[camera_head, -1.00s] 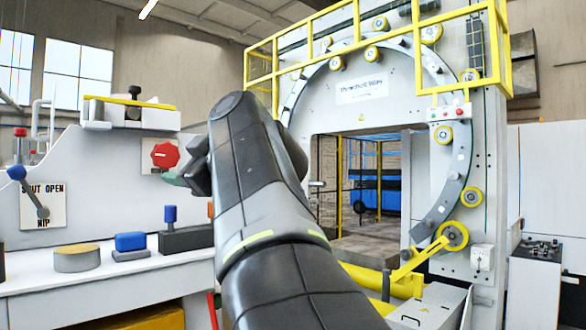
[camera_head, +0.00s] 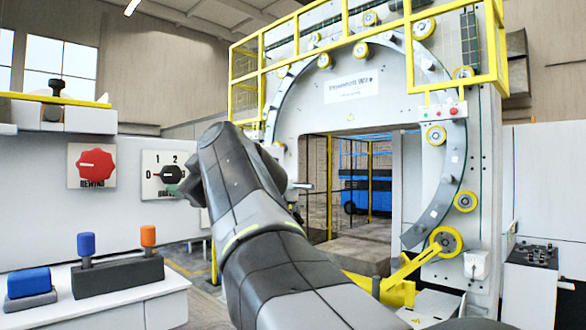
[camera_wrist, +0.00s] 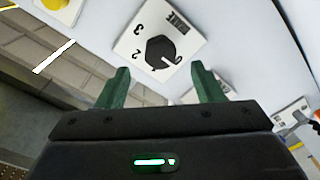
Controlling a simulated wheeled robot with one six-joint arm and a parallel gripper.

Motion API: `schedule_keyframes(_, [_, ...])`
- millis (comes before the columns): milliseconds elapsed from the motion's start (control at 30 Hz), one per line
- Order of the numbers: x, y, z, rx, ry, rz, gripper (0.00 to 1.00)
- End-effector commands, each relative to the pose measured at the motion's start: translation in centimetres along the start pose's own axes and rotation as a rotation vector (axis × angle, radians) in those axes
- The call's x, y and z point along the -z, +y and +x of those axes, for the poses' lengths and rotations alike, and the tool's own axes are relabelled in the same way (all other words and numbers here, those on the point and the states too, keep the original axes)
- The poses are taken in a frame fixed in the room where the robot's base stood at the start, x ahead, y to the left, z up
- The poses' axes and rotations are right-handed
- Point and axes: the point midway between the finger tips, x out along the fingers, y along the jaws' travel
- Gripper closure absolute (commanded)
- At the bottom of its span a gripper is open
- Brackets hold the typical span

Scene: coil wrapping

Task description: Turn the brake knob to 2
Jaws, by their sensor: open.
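The brake knob (camera_head: 172,174) is black and sits on a white plate with numbers, right of the red REWIND knob. In the wrist view the brake knob (camera_wrist: 160,51) lies just beyond the fingertips, with 2 and 3 readable on its plate. Its white pointer mark is toward 0. My gripper (camera_wrist: 162,78) is open, with its two green fingers apart and nothing between them. The knob shows between and ahead of the fingers, apart from them. In the head view my gripper is mostly hidden by my arm, close to the plate's right side.
The red REWIND knob (camera_head: 95,165) is to the left of the brake plate. A black block (camera_head: 118,276) with blue and orange levers stands on the ledge below, beside a blue button (camera_head: 29,281). The large ring machine (camera_head: 345,120) with yellow railing stands to the right.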

Motion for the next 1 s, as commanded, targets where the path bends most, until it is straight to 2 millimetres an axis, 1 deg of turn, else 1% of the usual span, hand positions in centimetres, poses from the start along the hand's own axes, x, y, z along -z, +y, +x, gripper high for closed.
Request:
schedule_keyframes(33, [0.3,0.1,1.2,0.005,0.001,0.002,0.39])
schedule_keyframes(100, [0.2,0.1,2.6,0.004,0.000,0.002,0.39])
schedule_keyframes(200, [0.2,0.1,4.1,0.002,0.000,0.001,0.39])
schedule_keyframes(300, [0.2,0.1,5.2,0.001,0.001,0.000,0.39])
schedule_keyframes(467, [0.1,0.0,6.1,0.000,0.000,0.000,0.39])
schedule_keyframes(733, [0.0,0.0,6.2,-0.001,0.000,0.000,0.39])
schedule_keyframes(767, [0.0,0.0,6.2,-0.001,0.000,0.000,0.43])
schedule_keyframes(800, [0.0,0.0,6.2,-0.001,0.000,0.000,0.51])
schedule_keyframes(967, [0.0,0.0,6.2,-0.001,0.000,0.000,0.82])
schedule_keyframes(1000, [0.0,0.0,6.2,-0.001,0.000,0.000,0.83])
